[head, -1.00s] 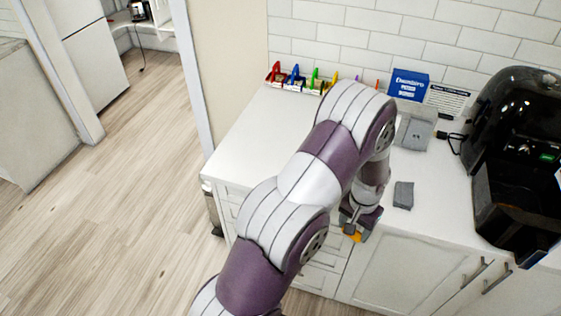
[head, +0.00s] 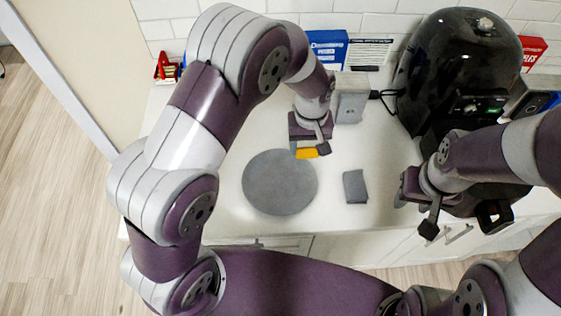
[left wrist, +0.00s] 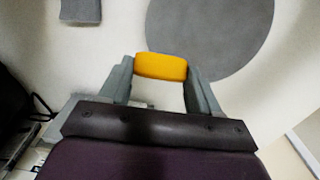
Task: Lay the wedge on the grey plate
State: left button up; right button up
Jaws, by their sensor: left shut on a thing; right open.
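My left gripper (head: 311,150) is shut on the yellow-orange wedge (head: 305,154) and holds it at the back right edge of the round grey plate (head: 280,182). In the left wrist view the wedge (left wrist: 161,67) sits between the two fingertips and overlaps the rim of the plate (left wrist: 215,30). The gap between wedge and plate is hard to judge. The plate lies flat on the white counter and looks bare. My right gripper (head: 415,215) is open and empty at the right, over the counter's front edge.
A small grey block (head: 355,186) lies right of the plate. A grey box (head: 350,98) stands behind my left gripper. A black appliance (head: 458,60) fills the back right. Blue box (head: 328,48) and white sign (head: 367,53) stand by the wall. Counter (head: 335,212) between plate and block is clear.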

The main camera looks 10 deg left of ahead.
pick_arm(q)
jog(key=p, duration=0.1)
send_over(279, 181)
jog(key=d, duration=0.2)
jog(key=shift+w+f, duration=0.25)
jog(key=shift+f, duration=0.85)
jog(key=shift+s+a+f+p, duration=0.2)
jog(key=shift+a+f, duration=0.2)
jog(key=shift+f, duration=0.15)
jog(key=shift+s+a+f+p, duration=0.1)
jog(key=shift+a+f+p, duration=0.1)
jog(key=shift+a+f, duration=0.25)
jog(key=f, duration=0.2)
jog(key=f+p, duration=0.1)
jog(key=f, duration=0.1)
jog(key=shift+a, duration=0.25)
jog(key=shift+f, duration=0.2)
jog(key=shift+d, duration=0.15)
pick_arm(e)
jog(key=r, duration=0.3)
jog(key=shift+s+d+r, duration=0.2)
jog(key=shift+d, duration=0.1)
pick_arm(q)
jog(key=shift+f, duration=0.15)
jog(key=o, duration=1)
pick_arm(e)
jog(key=shift+a, duration=0.1)
